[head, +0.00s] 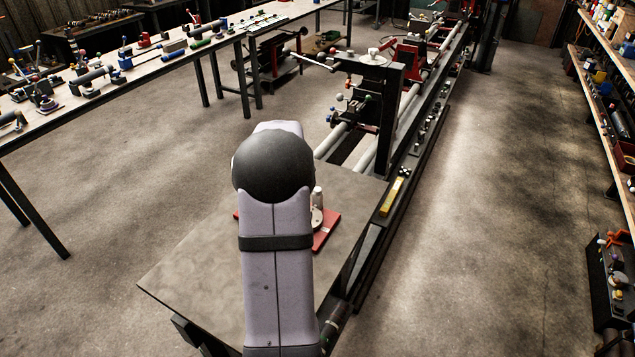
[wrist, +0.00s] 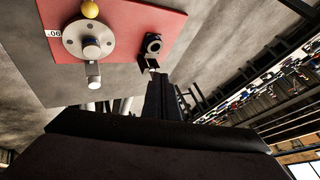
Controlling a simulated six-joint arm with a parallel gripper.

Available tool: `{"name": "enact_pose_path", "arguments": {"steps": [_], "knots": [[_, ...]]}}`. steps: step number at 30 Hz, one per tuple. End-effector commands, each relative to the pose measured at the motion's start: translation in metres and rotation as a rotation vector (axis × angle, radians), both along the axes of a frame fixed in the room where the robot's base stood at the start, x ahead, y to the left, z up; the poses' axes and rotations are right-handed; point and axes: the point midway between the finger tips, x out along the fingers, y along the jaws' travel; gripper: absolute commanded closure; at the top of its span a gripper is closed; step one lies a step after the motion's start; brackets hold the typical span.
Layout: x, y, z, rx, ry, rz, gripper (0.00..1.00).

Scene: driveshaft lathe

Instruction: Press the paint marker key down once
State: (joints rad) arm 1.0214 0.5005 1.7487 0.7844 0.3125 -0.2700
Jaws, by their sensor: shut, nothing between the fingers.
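A red base plate (wrist: 120,14) lies on the grey bench top and carries a round steel disc (wrist: 72,38) with a central post. A yellow ball knob (wrist: 89,9) and a small label reading about ".06" are beside the disc. A short arm with a white end (wrist: 94,82) sticks out from the disc. A black ringed part (wrist: 152,44) stands at the plate's edge. I cannot tell for sure which part is the paint marker key. My gripper (wrist: 158,80) is shut and empty, its tip close to the black part; contact is unclear. In the head view my arm hides the gripper and part of the red plate (head: 328,234).
The bench top (head: 190,270) is bare left of my arm. A lathe bed with rails (head: 410,125) runs away behind it. A yellow block (head: 391,197) lies on the right ledge. A long table (head: 150,62) with tools stands left, and shelves (head: 600,110) stand right.

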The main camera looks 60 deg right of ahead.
Motion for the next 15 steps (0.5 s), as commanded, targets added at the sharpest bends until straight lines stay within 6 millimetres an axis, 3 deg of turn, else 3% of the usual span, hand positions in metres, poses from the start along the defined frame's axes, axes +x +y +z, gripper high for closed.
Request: {"name": "enact_pose_path", "arguments": {"steps": [1, 6, 10, 15], "knots": [[-0.012, -0.020, 0.009, -0.008, -0.013, -0.049, 1.00], [-0.045, -0.068, 0.023, -0.033, -0.050, -0.170, 1.00], [-0.065, -0.092, 0.029, -0.048, -0.069, -0.235, 1.00], [-0.080, -0.109, 0.034, -0.060, -0.081, -0.281, 1.00]]}}
